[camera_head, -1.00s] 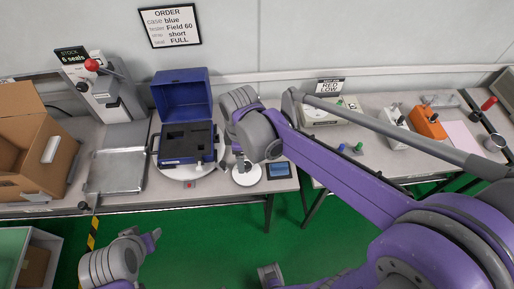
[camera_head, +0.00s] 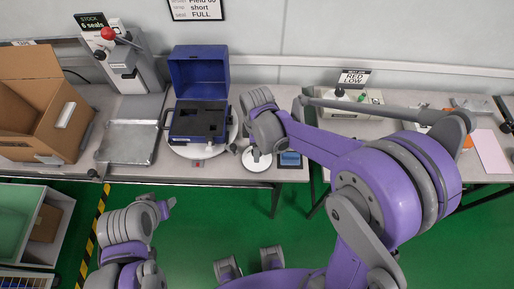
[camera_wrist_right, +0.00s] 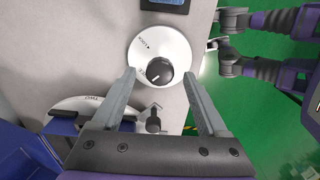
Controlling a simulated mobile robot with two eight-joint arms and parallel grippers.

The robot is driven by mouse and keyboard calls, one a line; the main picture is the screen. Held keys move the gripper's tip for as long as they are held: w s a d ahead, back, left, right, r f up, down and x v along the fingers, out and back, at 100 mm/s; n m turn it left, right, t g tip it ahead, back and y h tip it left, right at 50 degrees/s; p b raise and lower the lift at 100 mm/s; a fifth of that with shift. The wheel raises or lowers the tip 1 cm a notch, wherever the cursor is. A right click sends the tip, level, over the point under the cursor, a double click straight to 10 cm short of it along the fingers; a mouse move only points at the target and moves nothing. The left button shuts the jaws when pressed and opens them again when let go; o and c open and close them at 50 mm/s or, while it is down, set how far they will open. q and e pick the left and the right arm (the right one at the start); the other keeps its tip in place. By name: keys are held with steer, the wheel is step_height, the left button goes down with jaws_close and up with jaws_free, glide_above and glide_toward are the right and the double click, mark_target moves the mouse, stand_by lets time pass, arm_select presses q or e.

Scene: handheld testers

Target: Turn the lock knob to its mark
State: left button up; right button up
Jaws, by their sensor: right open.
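The lock knob (camera_wrist_right: 160,70) is a round black knob with a pale pointer line. It sits on a white disc (camera_wrist_right: 148,48) with small dark lettering and a dot mark near its upper left. The disc also lies at the bench front in the head view (camera_head: 257,161). My right gripper (camera_wrist_right: 160,98) is open and empty, pointing down over the disc; its fingers lie on either side just below the knob in the wrist view, not closed on it. My left gripper (camera_head: 166,206) hangs over the green floor, away from the bench; its jaw opening is unclear.
A blue open case (camera_head: 198,122) stands on a white turntable left of the disc. A small dark post (camera_wrist_right: 153,122) stands between the fingers, below the knob. A tablet (camera_head: 290,159) lies right of the disc. A metal tray (camera_head: 127,143) and cardboard box (camera_head: 45,115) are farther left.

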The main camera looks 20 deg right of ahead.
steer(key=shift+f, duration=0.5)
jaws_close()
